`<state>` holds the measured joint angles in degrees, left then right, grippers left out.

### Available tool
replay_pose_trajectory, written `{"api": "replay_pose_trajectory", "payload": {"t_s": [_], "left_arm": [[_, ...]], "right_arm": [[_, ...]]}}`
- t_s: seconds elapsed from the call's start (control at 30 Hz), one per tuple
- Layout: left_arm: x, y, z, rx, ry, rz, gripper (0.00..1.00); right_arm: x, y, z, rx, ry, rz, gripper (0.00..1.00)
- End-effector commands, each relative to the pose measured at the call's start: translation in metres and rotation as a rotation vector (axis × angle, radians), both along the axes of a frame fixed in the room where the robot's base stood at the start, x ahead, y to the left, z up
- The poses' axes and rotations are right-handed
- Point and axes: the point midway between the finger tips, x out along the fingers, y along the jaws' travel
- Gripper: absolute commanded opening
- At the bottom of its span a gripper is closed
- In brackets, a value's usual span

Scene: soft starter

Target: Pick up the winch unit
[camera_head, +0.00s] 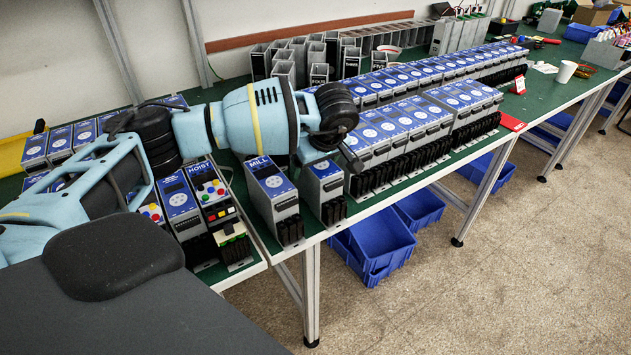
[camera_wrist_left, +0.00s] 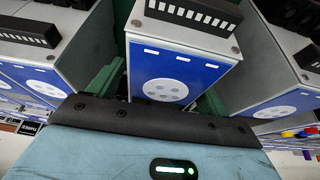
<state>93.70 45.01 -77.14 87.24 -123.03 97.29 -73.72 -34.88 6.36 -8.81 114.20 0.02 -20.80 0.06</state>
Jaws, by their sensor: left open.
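No label reading winch can be made out. A grey unit with a blue face (camera_head: 323,185) stands upright at the front table edge, right of the unit marked MILL (camera_head: 272,190); its label is hidden by my arm. My left gripper (camera_head: 346,152) hangs above and beside it, open, its fingers mostly hidden. In the left wrist view a grey unit with a blue label and white round dial (camera_wrist_left: 172,70) sits centred ahead of the gripper's dark edge. I cannot tell whether the gripper touches it. My right gripper is not in view.
A HOIST unit (camera_head: 213,192) with coloured buttons stands left of MILL. Dense rows of blue-faced units (camera_head: 400,125) stand to the right. Similar units flank the centred one closely in the left wrist view (camera_wrist_left: 275,75). Blue bins (camera_head: 375,245) lie under the green table.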

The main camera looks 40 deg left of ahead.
Motion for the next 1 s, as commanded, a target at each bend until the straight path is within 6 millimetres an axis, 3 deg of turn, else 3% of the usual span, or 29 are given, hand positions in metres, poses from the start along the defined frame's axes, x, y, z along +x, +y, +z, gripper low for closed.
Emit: {"api": "replay_pose_trajectory", "payload": {"t_s": [0.07, 0.53, 0.83, 1.0], "left_arm": [[0.000, 0.000, 0.000, 0.000, 0.000, 0.000, 0.74], [0.000, 0.000, 0.000, 0.000, 0.000, 0.000, 0.13], [0.001, 0.000, 0.005, 0.000, -0.003, 0.000, 0.11], [0.001, 0.000, 0.027, 0.000, -0.007, 0.000, 0.11]], "right_arm": [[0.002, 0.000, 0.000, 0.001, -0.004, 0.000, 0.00], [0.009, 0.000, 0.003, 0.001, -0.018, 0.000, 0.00], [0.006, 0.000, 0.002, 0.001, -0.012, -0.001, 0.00], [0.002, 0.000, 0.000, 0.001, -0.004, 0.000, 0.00]]}}
